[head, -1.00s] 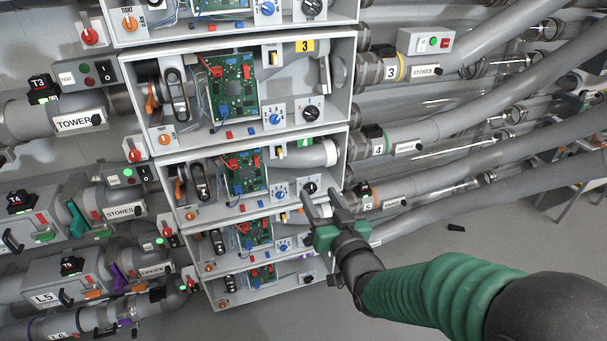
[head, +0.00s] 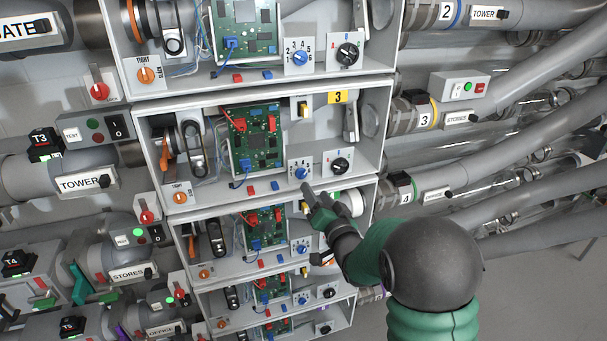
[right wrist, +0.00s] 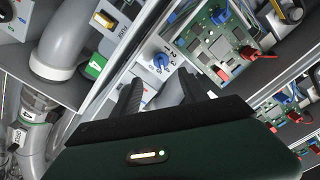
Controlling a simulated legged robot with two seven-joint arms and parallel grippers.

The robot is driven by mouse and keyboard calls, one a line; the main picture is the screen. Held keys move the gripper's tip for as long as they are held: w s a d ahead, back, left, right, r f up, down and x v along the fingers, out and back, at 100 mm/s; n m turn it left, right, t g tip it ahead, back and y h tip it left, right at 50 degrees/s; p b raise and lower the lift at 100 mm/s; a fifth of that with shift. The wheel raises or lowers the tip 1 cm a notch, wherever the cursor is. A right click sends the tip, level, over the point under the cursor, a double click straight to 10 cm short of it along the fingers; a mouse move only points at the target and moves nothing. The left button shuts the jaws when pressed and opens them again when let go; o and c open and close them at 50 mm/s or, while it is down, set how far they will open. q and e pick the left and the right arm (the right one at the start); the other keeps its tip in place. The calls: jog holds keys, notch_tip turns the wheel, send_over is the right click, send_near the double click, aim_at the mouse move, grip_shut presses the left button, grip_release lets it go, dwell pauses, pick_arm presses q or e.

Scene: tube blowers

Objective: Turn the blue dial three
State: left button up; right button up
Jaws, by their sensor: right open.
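The blue dial (head: 301,173) of unit three sits on a white numbered plate at the lower right of its compartment. In the right wrist view the blue dial (right wrist: 160,62) shows ahead, between and beyond the two dark fingers (right wrist: 160,84). The fingers are apart and empty. I cannot see any contact with the dial. My left gripper is out of view.
A black dial (head: 340,165) sits right of the blue one. A circuit board (head: 255,140) is to its left. The compartment's lower shelf edge (head: 235,205) runs close by the gripper. Similar compartments lie above and below, with a white pipe (head: 350,203) just below.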

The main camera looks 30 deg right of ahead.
aim_at(304, 176)
jog(key=x, duration=0.4)
jog(key=p+x, duration=0.1)
jog(key=x, duration=0.2)
jog(key=shift+w+a+f, duration=0.1)
jog(key=shift+a, duration=0.15)
jog(key=shift+w+d+r, duration=0.15)
jog(key=shift+w+r, duration=0.1)
jog(key=shift+w, duration=0.2)
jog(key=shift+w+d+f, duration=0.1)
jog(key=shift+w+f, duration=0.1)
jog(key=shift+w, duration=0.1)
grip_shut()
